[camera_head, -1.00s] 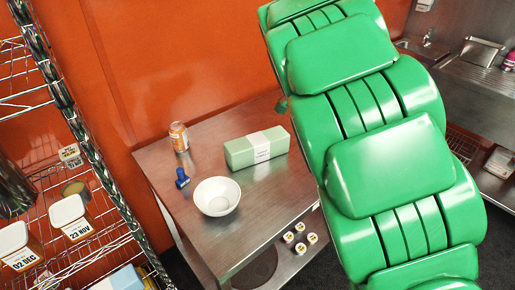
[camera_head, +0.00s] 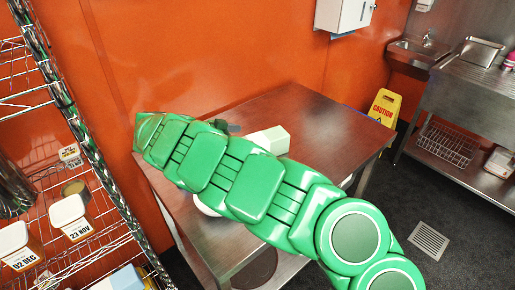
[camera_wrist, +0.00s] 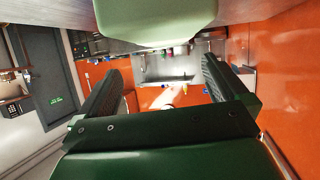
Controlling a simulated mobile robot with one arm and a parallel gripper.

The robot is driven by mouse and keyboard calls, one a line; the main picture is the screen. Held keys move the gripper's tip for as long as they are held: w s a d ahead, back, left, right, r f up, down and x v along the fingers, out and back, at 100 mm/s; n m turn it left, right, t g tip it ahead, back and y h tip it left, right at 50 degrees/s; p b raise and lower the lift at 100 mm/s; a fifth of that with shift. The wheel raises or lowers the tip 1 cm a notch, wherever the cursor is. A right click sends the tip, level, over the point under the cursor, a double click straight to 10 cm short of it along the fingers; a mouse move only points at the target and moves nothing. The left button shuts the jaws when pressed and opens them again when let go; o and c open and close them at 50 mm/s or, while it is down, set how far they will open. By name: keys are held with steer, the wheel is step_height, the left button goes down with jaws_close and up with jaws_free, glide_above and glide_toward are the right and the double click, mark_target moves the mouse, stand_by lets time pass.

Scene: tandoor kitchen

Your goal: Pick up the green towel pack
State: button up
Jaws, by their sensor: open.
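The pale green towel pack (camera_head: 277,139) lies on the steel table (camera_head: 300,112); in the head view my arm hides most of it and only its right end shows. In the wrist view the pack (camera_wrist: 155,22) fills the top middle, beyond and above the fingers in the picture, not between them. My gripper (camera_wrist: 163,68) is open, its two dark fingers spread with nothing between them. In the head view only a dark part of it shows behind my arm, just left of the pack.
A white bowl (camera_head: 205,208) shows only as a sliver beneath my arm. A wire rack (camera_head: 95,190) with labelled tubs stands at the left. The table's right part is clear. A yellow caution sign (camera_head: 385,107) stands beyond it.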

mark_target(252, 139)
steer(key=shift+s+a+f+t, duration=0.15)
steer(key=shift+a+f, duration=0.1)
steer(key=shift+a, duration=0.25)
steer(key=shift+s+a+f+t, duration=0.15)
steer(key=shift+a+f, duration=0.05)
steer(key=shift+a, duration=0.3)
steer(key=shift+x, duration=3.9)
steer(key=shift+f, duration=0.1)
steer(key=shift+a, duration=0.1)
steer(key=shift+c, duration=0.3)
steer(key=c, duration=1)
steer(key=shift+c, duration=0.2)
